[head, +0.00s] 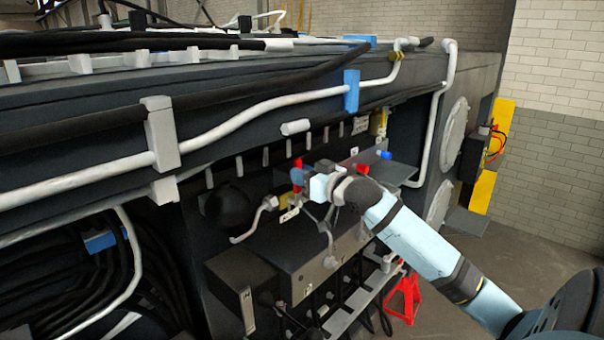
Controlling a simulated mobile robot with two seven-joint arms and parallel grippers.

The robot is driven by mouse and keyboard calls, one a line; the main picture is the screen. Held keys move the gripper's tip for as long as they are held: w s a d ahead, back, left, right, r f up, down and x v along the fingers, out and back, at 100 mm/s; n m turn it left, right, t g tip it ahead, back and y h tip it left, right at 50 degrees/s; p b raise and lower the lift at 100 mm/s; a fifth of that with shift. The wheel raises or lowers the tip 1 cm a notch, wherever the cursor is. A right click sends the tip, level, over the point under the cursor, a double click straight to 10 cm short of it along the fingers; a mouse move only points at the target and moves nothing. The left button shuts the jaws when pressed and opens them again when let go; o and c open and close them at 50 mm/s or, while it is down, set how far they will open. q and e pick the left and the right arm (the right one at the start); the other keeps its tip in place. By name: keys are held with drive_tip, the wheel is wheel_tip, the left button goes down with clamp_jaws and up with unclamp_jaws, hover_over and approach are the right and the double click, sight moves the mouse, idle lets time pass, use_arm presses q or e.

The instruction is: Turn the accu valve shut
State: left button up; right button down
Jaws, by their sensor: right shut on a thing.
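My right arm comes in from the lower right. My right gripper (299,179) is at the valve area on the side of the dark chassis, shut on a small red handle (297,163), which seems to be the accu valve's. Red shows just above and below the blue fingertips; the rest of the handle is hidden behind them. A dark round accumulator (228,210) sits to the left of the gripper. A metal pipe fitting (268,203) lies between them. My left gripper is out of view.
A dark valve box (285,255) with small levers juts out below the gripper. White pipes (250,115) and black hoses run along the chassis above. A red stand (405,298) is at the lower right. Open floor lies to the right.

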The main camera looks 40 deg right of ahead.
drive_tip(key=c, duration=0.9)
unclamp_jaws()
drive_tip(key=shift+c, duration=0.2)
drive_tip(key=s+d+b, duration=0.1)
drive_tip(key=s+b, duration=0.2)
drive_tip(key=s, duration=1)
drive_tip(key=shift+s+b, duration=0.3)
drive_tip(key=shift+s, duration=0.1)
drive_tip(key=shift+d, duration=0.1)
